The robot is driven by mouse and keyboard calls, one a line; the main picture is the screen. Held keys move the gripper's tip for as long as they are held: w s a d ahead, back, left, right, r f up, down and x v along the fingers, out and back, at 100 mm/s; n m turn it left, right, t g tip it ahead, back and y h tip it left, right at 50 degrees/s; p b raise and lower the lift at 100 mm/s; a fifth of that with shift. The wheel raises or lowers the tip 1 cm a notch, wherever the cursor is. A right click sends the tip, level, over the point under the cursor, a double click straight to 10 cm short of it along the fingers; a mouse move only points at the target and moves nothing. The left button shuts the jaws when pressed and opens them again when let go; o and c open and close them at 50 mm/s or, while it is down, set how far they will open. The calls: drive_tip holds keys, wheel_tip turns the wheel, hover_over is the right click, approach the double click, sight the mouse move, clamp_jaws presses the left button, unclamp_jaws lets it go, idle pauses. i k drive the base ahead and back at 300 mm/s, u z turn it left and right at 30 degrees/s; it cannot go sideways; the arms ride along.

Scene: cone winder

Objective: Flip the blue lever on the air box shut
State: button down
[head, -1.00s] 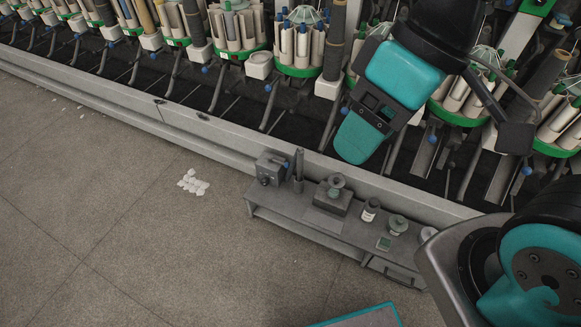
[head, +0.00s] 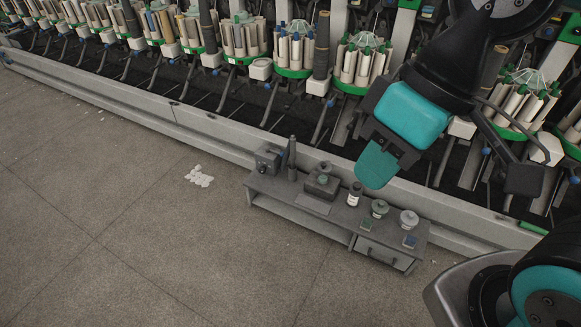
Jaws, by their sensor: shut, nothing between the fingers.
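The air box (head: 268,158) is a small dark grey box at the left end of a low grey bench. A small bluish part (head: 262,169) shows on its front, but it is too small to tell how the lever stands. My gripper (head: 375,166) has teal fingers pressed together, pointing down. In the picture it is right of the air box, in front of the machine's edge and above the bench's back side. It is apart from the box and holds nothing.
The bench (head: 335,228) also bears a dark upright cylinder (head: 292,158), a small device (head: 322,182) and several jars, with a drawer (head: 384,254) at right. The winder's pale rail (head: 200,125) runs behind. The floor (head: 150,240) in front is mostly clear, with white scraps (head: 199,176).

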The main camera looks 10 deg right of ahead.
sight(268, 149)
drive_tip(key=k, duration=0.5)
drive_tip(key=u, duration=0.55)
drive_tip(key=i, duration=0.9)
drive_tip(key=u, duration=0.65)
drive_tip(key=i, duration=1.85)
drive_tip(key=z, duration=1.45)
drive_tip(key=i, duration=0.7)
drive_tip(key=z, duration=0.7)
